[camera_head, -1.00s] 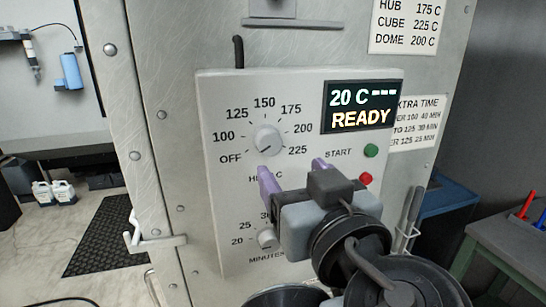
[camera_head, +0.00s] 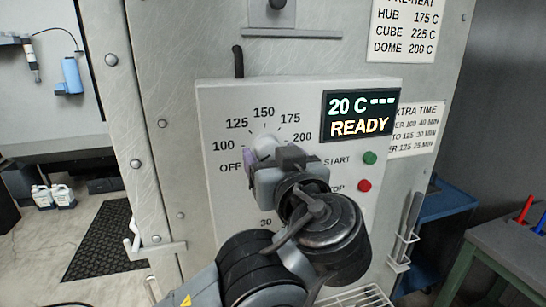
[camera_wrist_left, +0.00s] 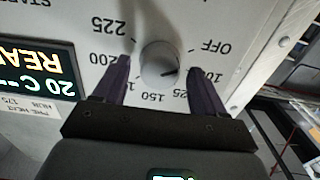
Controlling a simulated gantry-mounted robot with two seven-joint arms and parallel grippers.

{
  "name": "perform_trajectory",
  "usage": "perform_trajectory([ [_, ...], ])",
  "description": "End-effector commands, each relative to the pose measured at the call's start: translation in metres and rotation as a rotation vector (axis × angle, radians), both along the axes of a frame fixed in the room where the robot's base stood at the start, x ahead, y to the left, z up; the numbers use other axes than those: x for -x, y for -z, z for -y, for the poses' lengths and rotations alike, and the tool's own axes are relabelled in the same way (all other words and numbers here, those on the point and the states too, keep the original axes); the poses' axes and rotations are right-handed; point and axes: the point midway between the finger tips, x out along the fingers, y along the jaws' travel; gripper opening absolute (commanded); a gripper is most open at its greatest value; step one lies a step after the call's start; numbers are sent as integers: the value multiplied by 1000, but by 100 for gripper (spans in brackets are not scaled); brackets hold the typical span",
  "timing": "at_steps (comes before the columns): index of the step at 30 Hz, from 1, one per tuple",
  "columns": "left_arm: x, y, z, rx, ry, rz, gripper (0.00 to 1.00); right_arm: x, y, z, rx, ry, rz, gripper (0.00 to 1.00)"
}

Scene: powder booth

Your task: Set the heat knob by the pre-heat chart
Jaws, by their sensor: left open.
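The heat knob (camera_head: 265,143) is a round white dial on the oven's control panel, partly behind my left gripper. In the left wrist view, which shows the panel upside down, the knob (camera_wrist_left: 160,62) lies between the two purple fingers. My left gripper (camera_head: 270,157) is open, with one finger on each side of the knob; contact cannot be told. My right gripper is not in view.
The display (camera_head: 361,115) reads 20 C and READY. A green START button (camera_head: 369,158) and a red button (camera_head: 364,186) sit right of the knob. My arm hides the minutes dial. An extra-time chart (camera_head: 416,129) hangs at the right.

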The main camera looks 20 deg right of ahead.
Motion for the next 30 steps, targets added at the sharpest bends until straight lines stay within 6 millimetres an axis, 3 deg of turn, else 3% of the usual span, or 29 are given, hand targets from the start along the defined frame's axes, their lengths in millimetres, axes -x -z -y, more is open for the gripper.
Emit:
perform_trajectory([
  [3,0,0,0,0,0,0,68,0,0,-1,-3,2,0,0],
  [14,0,0,0,0,0,0,15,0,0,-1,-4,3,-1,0],
  [23,1,1,0,-38,0,3,15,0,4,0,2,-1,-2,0],
  [30,0,2,0,-170,1,15,15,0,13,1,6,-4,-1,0],
])
